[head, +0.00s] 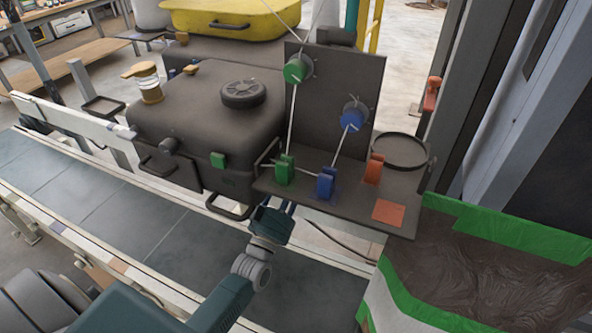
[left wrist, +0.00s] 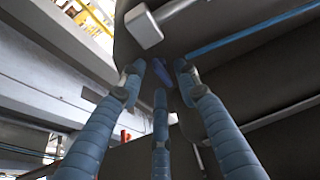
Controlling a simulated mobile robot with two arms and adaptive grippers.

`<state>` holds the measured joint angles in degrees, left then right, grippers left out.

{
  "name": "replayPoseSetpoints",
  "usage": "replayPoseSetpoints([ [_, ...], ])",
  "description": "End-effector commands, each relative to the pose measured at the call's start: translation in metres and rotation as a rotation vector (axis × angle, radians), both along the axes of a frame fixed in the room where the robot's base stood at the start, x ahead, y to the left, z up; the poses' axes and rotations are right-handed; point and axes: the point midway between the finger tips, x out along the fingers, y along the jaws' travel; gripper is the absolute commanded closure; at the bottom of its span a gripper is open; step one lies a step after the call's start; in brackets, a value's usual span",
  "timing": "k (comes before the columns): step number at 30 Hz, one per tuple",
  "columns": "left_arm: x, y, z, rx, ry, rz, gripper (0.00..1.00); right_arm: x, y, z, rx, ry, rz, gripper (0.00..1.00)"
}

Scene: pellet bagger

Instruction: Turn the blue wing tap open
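A blue upright tap-like piece (head: 325,184) stands on the dark shelf, between a green one (head: 285,169) and an orange one (head: 373,169). A round blue fitting (head: 352,118) on the upright panel is joined to the blue piece by a thin pale rod. I cannot tell which part is the wing. My left gripper (head: 275,220) is at the shelf's front edge, below and left of the blue piece. In the left wrist view its fingers (left wrist: 160,75) are spread around a gap. A small dark blue patch shows between them, unclear. My right gripper is not in view.
The dark shelf (head: 400,223) carries an orange square (head: 389,213) and a dark ring (head: 400,150). A round green fitting (head: 297,69) is on the panel. A large dark tank (head: 205,120) stands left. A green-edged bin (head: 490,280) is at right. A grey conveyor (head: 100,208) runs below.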

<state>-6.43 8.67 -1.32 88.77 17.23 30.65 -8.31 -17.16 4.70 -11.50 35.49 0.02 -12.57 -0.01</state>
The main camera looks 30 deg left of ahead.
Motion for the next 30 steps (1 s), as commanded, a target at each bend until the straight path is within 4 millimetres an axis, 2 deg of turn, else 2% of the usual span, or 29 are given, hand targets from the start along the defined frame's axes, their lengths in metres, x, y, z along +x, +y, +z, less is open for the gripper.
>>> replayPoseSetpoints([
  [5,-0.015,-0.001,-0.007,0.001,0.002,0.0,0.68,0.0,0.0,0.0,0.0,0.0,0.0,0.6],
  [18,-0.095,-0.006,-0.04,0.0,0.004,0.0,0.68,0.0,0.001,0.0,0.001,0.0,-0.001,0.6],
  [24,-0.11,-0.007,-0.046,0.0,0.001,0.0,0.68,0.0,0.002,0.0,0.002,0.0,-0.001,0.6],
  [30,-0.111,-0.007,-0.046,-0.001,0.001,0.0,0.68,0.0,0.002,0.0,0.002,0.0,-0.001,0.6],
])
